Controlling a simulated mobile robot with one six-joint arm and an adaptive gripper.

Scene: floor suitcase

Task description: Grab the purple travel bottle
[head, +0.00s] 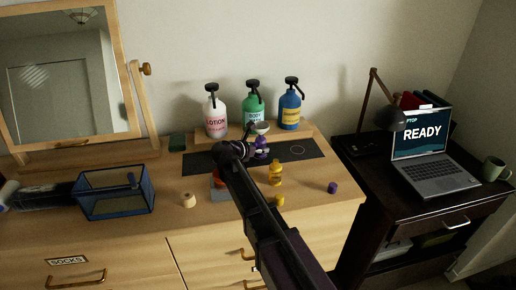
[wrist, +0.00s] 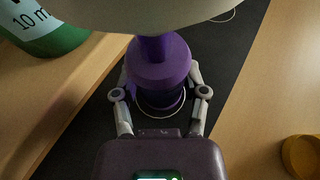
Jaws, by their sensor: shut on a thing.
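The purple travel bottle (head: 262,152) stands upright on the dark mat (head: 311,147), partly hidden by my arm. In the wrist view the purple bottle (wrist: 158,78) is between the two fingers of my gripper (wrist: 160,92), which is shut on it. In the head view my gripper (head: 253,151) is at the bottle's left side. A pale funnel-like piece (head: 261,128) sits on top of the bottle; its wide underside (wrist: 190,12) fills the top of the wrist view. A pale ring outline shows on the mat around the bottle's base.
Lotion (head: 216,117), green (head: 253,108) and blue (head: 290,109) pump bottles stand on a wooden ledge behind. A yellow bottle (head: 276,174), yellow cap (head: 280,201) and purple cap (head: 333,187) are nearby. A mesh basket (head: 117,198) stands left; a laptop (head: 437,172) is right.

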